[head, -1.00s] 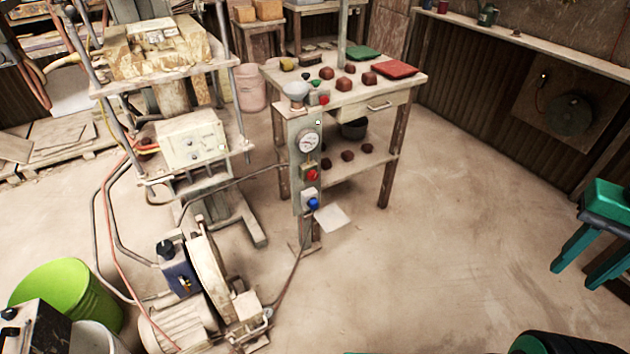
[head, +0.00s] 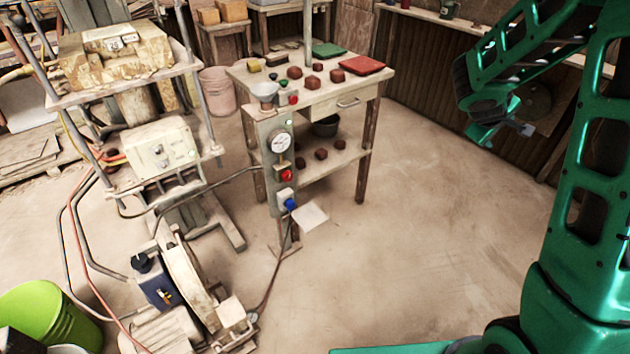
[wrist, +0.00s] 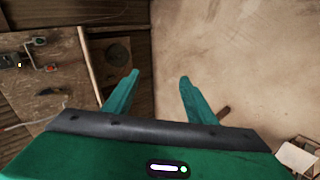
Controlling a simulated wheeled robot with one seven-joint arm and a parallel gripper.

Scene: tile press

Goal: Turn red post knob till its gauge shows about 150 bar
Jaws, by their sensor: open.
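The red post knob (head: 287,174) sits on the grey post (head: 270,165) in front of the work table, in the head view. The round white gauge (head: 280,142) is just above it; its reading is too small to tell. A blue knob (head: 291,204) sits below the red one. My gripper shows at the right of the head view (head: 507,131), well to the right of the post and apart from it. In the wrist view its two green fingers (wrist: 157,85) are spread with nothing between them. The red knob is not visible in the wrist view.
The table (head: 330,95) carries reddish blocks, a green tile (head: 328,49) and a red tile (head: 357,65). The press (head: 160,150) and a motor with a flywheel (head: 185,275) stand left of the post. A hose runs to the post. The floor right of the post is clear.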

